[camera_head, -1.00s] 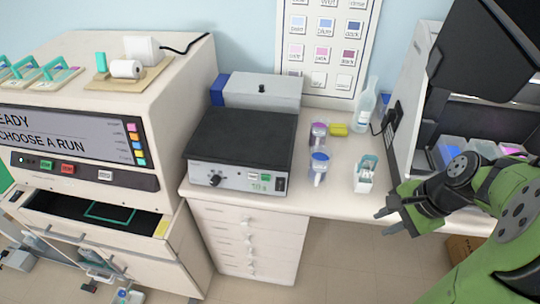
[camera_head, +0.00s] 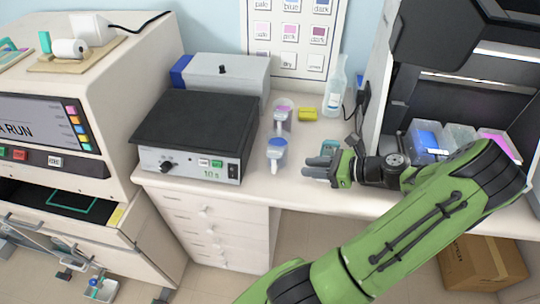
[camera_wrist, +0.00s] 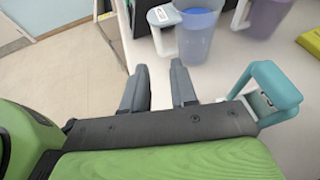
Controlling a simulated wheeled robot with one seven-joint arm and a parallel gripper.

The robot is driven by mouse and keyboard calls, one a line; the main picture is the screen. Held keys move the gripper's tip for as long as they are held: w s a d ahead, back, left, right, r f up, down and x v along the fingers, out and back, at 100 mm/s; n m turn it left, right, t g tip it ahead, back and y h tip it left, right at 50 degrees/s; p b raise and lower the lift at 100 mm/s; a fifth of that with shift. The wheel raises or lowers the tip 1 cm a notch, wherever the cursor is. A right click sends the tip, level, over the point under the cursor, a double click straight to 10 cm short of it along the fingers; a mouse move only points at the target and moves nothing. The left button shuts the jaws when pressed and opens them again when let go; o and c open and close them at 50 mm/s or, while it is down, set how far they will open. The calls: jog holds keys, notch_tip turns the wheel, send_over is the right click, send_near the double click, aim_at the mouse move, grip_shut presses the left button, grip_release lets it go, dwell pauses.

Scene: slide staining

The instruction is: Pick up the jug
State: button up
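A clear jug with blue liquid (camera_head: 277,150) stands on the bench right of the black-topped device, its handle toward the front. Behind it is a second jug with purple liquid (camera_head: 282,118). My gripper (camera_head: 316,168) is low over the front of the bench, right of the blue jug and apart from it. In the wrist view my two fingers (camera_wrist: 160,86) are apart with nothing between them. The blue jug (camera_wrist: 197,38) is ahead of them, and its white-topped handle is nearest. The purple jug (camera_wrist: 268,14) is beyond it to the right.
A teal-handled holder (camera_head: 330,147) is close behind my gripper; it also shows in the wrist view (camera_wrist: 274,88). A yellow block (camera_head: 307,113) and a bottle (camera_head: 335,92) stand farther back. The black-topped device (camera_head: 196,122) bounds the left.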

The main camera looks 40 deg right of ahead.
aim_at(274, 171)
jog(key=x, duration=0.4)
jog(key=b+x, duration=0.1)
jog(key=x, duration=0.3)
jog(key=b+x, duration=0.1)
jog(key=x, duration=0.3)
jog(key=shift+w+a+f, duration=0.15)
jog(key=shift+a+f, duration=0.05)
jog(key=shift+f, duration=0.2)
jog(key=shift+c, duration=0.2)
grip_shut()
jog(key=shift+r, duration=0.1)
